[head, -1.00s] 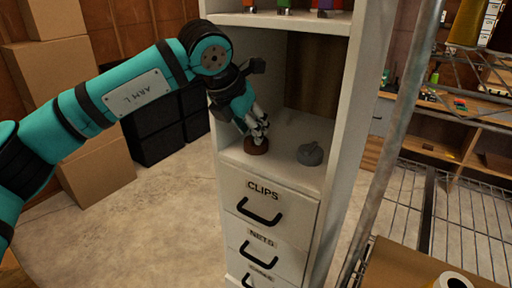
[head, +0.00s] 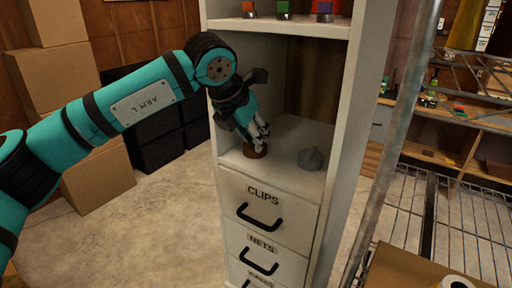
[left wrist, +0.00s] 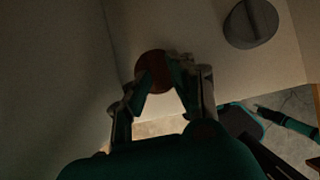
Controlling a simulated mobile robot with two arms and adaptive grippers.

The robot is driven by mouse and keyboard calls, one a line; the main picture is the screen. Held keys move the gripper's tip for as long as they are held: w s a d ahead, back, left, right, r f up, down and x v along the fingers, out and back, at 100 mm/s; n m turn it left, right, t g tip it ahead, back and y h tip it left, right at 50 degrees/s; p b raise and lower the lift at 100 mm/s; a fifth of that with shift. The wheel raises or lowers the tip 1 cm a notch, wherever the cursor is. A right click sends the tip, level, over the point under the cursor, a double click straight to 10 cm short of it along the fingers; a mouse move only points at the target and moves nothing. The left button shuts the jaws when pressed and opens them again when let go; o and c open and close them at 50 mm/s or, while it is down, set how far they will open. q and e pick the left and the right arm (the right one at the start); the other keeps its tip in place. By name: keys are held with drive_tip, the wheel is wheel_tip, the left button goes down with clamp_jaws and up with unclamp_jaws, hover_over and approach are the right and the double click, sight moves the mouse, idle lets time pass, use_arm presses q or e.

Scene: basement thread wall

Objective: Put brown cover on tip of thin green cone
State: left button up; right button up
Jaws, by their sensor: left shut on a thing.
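The brown cover (head: 256,152) is a small round knob at the left front of the cabinet shelf, above the CLIPS drawer. My left gripper (head: 263,136) points down over it with its fingers shut on it. In the left wrist view the cover (left wrist: 150,64) shows as a dark red-brown disc at the fingertips (left wrist: 163,78), partly hidden by them. It appears to be at shelf level; I cannot tell whether it touches the shelf. I cannot make out a thin green cone for certain. My right gripper is not in view.
A grey knobbed cover (head: 311,159) sits to the right on the same shelf and also shows in the left wrist view (left wrist: 250,24). White cabinet walls (head: 345,100) flank the shelf. Small coloured items (head: 283,9) stand on the shelf above. A wire rack (head: 470,225) is at right.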

use_arm(q)
drive_tip(key=shift+w+r+p, duration=0.15)
drive_tip(key=shift+r+p, duration=0.35)
drive_tip(key=shift+r, duration=0.4)
clamp_jaws()
drive_tip(key=shift+s+a+f+b, duration=0.2)
drive_tip(key=shift+s+a+b, duration=0.25)
drive_tip(key=shift+s+b, duration=0.35)
drive_tip(key=s+a+b, duration=0.7)
drive_tip(key=s, duration=0.3)
drive_tip(key=shift+r+b, duration=0.25)
drive_tip(key=shift+b, duration=0.05)
